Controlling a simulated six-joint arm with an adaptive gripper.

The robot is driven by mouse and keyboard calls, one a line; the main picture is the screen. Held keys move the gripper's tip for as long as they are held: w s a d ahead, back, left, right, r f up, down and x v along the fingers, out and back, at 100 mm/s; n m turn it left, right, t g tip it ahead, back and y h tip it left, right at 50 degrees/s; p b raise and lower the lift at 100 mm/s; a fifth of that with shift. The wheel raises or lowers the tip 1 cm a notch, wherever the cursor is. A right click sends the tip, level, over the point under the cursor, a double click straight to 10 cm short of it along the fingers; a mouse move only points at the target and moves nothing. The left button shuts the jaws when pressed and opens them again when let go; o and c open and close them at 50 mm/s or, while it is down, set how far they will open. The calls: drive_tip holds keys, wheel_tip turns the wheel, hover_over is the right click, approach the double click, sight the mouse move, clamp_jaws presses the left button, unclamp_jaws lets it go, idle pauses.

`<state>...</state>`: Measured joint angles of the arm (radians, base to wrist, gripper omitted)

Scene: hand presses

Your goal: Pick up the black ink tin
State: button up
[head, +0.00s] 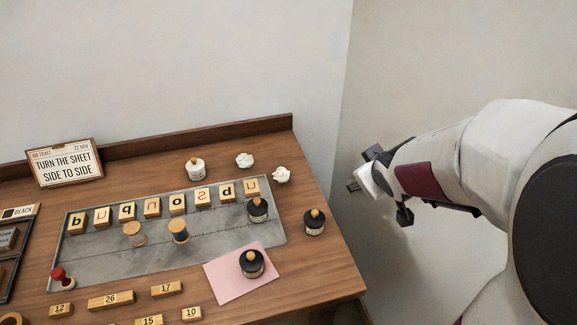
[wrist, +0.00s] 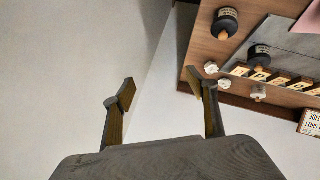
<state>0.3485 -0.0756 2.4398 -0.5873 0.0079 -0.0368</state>
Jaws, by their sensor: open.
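Three dark round containers with wooden knobs look like ink tins; their labels are too small to read, so I cannot tell which is the black one. One stands on the tray's right end (head: 257,211), one on the bare table at the right (head: 314,226), and one on the pink sheet (head: 251,266). The wrist view shows the table one (wrist: 226,21) and the tray one (wrist: 259,54). My gripper (head: 380,184) is open and empty, off the table's right side. Its spread fingers also show in the wrist view (wrist: 161,91).
A grey tray (head: 100,266) holds a row of letter blocks, two wooden-topped spools and a red-knobbed stamp. A white container (head: 195,169) and two crumpled papers (head: 244,160) stand behind it. Numbered blocks (head: 111,299) lie in front. A raised wooden ledge (head: 220,134) runs along the back.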

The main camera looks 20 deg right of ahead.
sight(322, 226)
drive_tip(key=w+d+f+n+t+y, duration=0.1)
drive_tip(key=w+f, duration=0.1)
drive_tip(key=f, duration=0.3)
drive_tip(key=w+d+f+n+y, duration=0.1)
drive_tip(key=w+f+n+y, duration=0.15)
drive_tip(key=f, duration=0.25)
drive_tip(key=shift+s+a+f+n+t+y, duration=0.1)
drive_tip(key=shift+s+a+f+t+y, duration=0.3)
drive_tip(key=shift+a+f+y, duration=0.95)
drive_tip(key=shift+s+a+f+n+t+y, duration=0.1)
drive_tip(key=shift+s+a+f+t+y, duration=0.45)
drive_tip(key=shift+f, duration=1.35)
drive_tip(key=shift+s+a+f+n+t+y, duration=0.15)
drive_tip(key=shift+s+a+f+y, duration=0.15)
drive_tip(key=shift+a+f+y, duration=1.15)
drive_tip(key=shift+s+f+t+y, duration=0.3)
drive_tip(key=shift+s+f, duration=0.05)
drive_tip(key=shift+f, duration=0.1)
drive_tip(key=shift+s+a+t+y, duration=0.5)
drive_tip(key=shift+s, duration=0.05)
drive_tip(key=shift+w+a+f, duration=0.1)
drive_tip(key=shift+x, duration=2.35)
